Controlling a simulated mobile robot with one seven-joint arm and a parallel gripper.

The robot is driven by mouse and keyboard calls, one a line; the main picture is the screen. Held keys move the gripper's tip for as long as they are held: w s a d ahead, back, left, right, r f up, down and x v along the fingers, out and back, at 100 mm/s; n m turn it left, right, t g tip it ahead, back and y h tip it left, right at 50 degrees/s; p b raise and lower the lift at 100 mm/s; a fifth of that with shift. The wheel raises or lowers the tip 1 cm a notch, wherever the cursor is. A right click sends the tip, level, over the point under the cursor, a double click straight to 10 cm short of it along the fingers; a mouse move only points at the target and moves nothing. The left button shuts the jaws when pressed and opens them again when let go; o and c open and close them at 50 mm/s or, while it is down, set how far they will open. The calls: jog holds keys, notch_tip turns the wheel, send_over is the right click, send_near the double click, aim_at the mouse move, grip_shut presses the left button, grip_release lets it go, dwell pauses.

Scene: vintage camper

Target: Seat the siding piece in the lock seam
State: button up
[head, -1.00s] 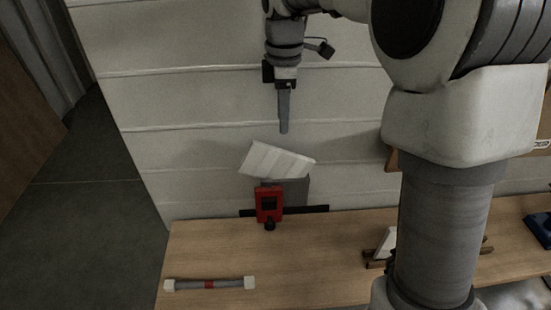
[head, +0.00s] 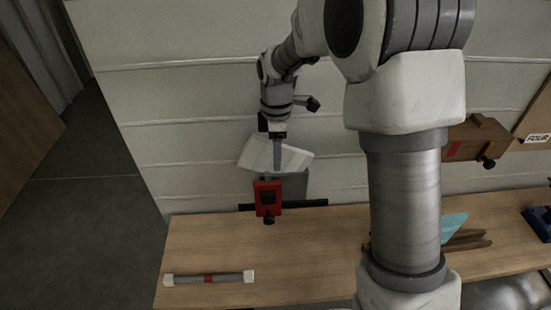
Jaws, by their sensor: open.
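The siding piece (head: 298,158) is a small white ribbed panel. It sits tilted above a red block-like holder (head: 267,197) at the back of the wooden bench, in front of the white wall siding (head: 190,144). My gripper (head: 277,168) points down in front of the siding piece, its tip overlapping the middle of the panel. The jaws are open. I cannot tell whether the fingers touch or straddle the panel. Several horizontal seams cross the wall; which one is the lock seam is not clear from this view.
A grey plate (head: 296,186) and a black strip stand behind the red holder. A grey bar with white ends (head: 209,279) lies on the bench (head: 310,250) at front left. My arm partly hides a turquoise piece (head: 453,227) on a wooden stand. A brown box (head: 478,141) is at right.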

jog(key=shift+f, duration=0.1)
jog(key=shift+c, duration=0.3)
grip_shut()
jog(key=shift+r, duration=0.2)
notch_tip(320, 180, up, 18)
jog(key=p, duration=0.1)
jog(key=shift+f, duration=0.15)
dwell(0.3)
